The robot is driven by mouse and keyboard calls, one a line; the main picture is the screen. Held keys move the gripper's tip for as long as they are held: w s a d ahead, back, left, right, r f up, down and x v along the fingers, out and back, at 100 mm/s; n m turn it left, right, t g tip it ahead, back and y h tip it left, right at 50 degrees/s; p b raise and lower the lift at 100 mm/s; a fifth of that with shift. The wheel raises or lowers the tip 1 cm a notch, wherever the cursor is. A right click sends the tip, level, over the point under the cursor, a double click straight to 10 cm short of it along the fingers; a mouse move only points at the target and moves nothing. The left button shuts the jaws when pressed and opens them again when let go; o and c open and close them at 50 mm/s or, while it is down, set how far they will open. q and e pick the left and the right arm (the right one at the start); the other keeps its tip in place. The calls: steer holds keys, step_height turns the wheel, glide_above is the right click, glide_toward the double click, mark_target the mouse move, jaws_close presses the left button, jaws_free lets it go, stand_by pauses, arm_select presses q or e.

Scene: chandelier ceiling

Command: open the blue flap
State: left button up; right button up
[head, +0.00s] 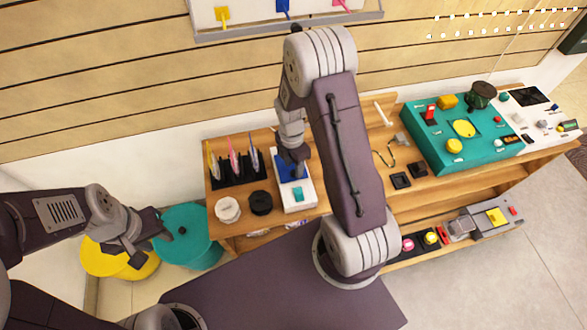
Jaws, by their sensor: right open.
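The blue flap (284,169) is on the upper part of a white box (298,204) on the wooden shelf, with a small teal piece (298,194) below it. My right gripper (298,174) is open, pointing down over the blue area and covering part of it. I cannot tell whether it touches the flap. The flap looks flat against the box, but its edges are partly hidden. My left gripper (153,247) hangs at the left, away from the shelf, above two round bins. I cannot make out its finger gap.
A yellow bin (112,262) and a teal bin (190,245) stand below my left gripper. Beside the white box are a white round piece (228,210), a black one (261,203) and a black rack (238,173). A teal panel (485,148) stands further right.

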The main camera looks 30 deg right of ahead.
steer(key=shift+s+f, duration=0.1)
steer(key=shift+f, duration=0.7)
steer(key=shift+c, duration=0.3)
jaws_close()
stand_by(0.6)
